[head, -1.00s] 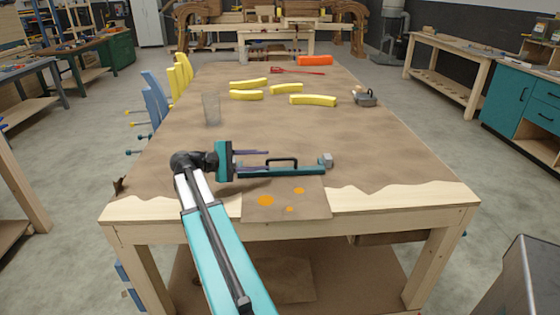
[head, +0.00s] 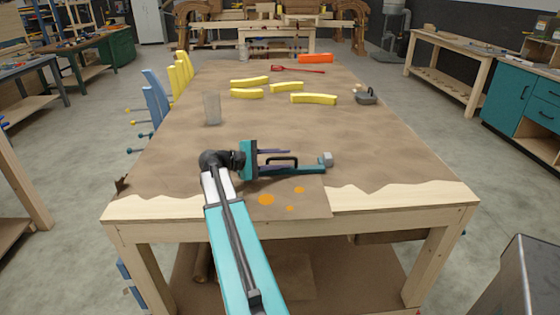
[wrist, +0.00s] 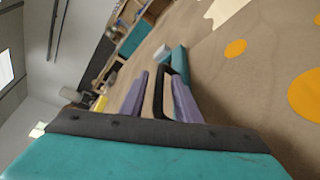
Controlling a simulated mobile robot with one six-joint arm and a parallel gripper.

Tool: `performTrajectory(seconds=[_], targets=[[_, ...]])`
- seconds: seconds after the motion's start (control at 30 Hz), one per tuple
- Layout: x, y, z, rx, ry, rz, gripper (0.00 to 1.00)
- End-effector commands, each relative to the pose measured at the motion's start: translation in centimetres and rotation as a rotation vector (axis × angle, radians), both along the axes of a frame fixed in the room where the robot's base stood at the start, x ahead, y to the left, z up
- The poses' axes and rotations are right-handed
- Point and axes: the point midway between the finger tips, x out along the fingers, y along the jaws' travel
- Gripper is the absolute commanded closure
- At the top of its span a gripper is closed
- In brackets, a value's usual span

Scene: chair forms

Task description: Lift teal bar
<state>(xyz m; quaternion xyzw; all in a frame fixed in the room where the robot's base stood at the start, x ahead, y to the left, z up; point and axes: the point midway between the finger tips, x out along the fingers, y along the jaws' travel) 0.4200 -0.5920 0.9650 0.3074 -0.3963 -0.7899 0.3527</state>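The teal bar (head: 311,168) lies near the front of the table, with a black handle (head: 282,158) on it and a small grey block (head: 327,159) at its right end. My gripper (head: 284,161) has a teal palm and purple fingers. It reaches in from the left, low over the bar. In the wrist view the fingers of my gripper (wrist: 160,80) are apart, with the black handle (wrist: 163,92) between them. A gap shows on the left of the handle; contact on the right cannot be told. The far end of the teal bar (wrist: 175,61) shows beyond the fingertips.
A clear glass (head: 212,108) stands at the left. Several yellow curved pieces (head: 314,99), a dark grey tool (head: 367,96) and an orange block (head: 315,58) lie farther back. A brown sheet with orange spots (head: 315,205) lies at the front.

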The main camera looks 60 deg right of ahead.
Motion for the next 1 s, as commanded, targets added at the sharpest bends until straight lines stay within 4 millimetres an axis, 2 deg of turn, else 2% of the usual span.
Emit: performTrajectory(seconds=[0.03,0.17,0.2,0.33,0.37,0.4,0.5,1.0], targets=[[0.0,0.0,0.0,0.000,0.000,0.000,0.76],[0.0,0.0,0.0,0.000,0.000,-0.001,0.98],[0.0,0.0,0.0,0.000,0.000,-0.001,1.00],[0.0,0.0,0.0,0.000,0.000,-0.001,1.00],[-0.5,2.0,0.0,0.001,0.000,0.001,1.00],[-0.2,1.0,0.0,0.002,0.000,-0.002,1.00],[-0.2,0.3,-0.1,0.005,0.002,-0.006,1.00],[-1.1,-1.0,0.1,0.029,0.020,-0.018,1.00]])
